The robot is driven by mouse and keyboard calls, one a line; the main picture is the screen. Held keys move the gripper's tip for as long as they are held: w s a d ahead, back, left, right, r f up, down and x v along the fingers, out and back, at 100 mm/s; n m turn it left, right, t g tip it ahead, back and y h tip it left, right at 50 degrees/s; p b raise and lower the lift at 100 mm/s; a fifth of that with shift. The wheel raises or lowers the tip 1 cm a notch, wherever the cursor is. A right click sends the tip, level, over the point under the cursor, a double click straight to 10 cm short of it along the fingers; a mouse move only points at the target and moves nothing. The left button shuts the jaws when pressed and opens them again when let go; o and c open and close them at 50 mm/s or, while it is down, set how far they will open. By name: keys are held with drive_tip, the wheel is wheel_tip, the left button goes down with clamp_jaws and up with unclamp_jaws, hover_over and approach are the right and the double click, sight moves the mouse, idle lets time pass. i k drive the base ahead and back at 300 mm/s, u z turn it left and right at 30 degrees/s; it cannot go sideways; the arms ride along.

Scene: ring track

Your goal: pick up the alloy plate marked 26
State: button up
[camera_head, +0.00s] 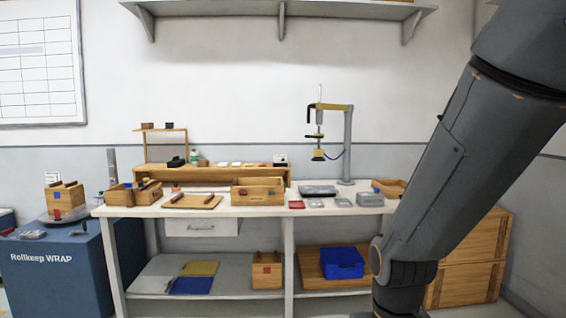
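No plate with a readable 26 shows; any markings are too small to read. Small flat grey pieces (316,204) lie near the front edge of the workbench (255,212), beside a flat red piece (297,205). A thicker grey block or box (369,199) sits to their right, and a dark grey flat item (318,190) lies behind them. I cannot tell whether any of these is the alloy plate. My arm comes down across the right side of the view. My gripper is not in view.
Wooden boxes (258,191) and a wooden tray (193,202) stand on the bench. A yellow-and-grey stand (348,145) rises at its back. A blue Rollkeep WRAP cabinet (60,270) is at left. Wooden crates (466,285) stand at right. A blue bin (343,263) sits on the lower shelf.

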sight(312, 203)
drive_tip(key=z, duration=0.3)
drive_tip(key=i, duration=3.75)
drive_tip(key=u, duration=0.3)
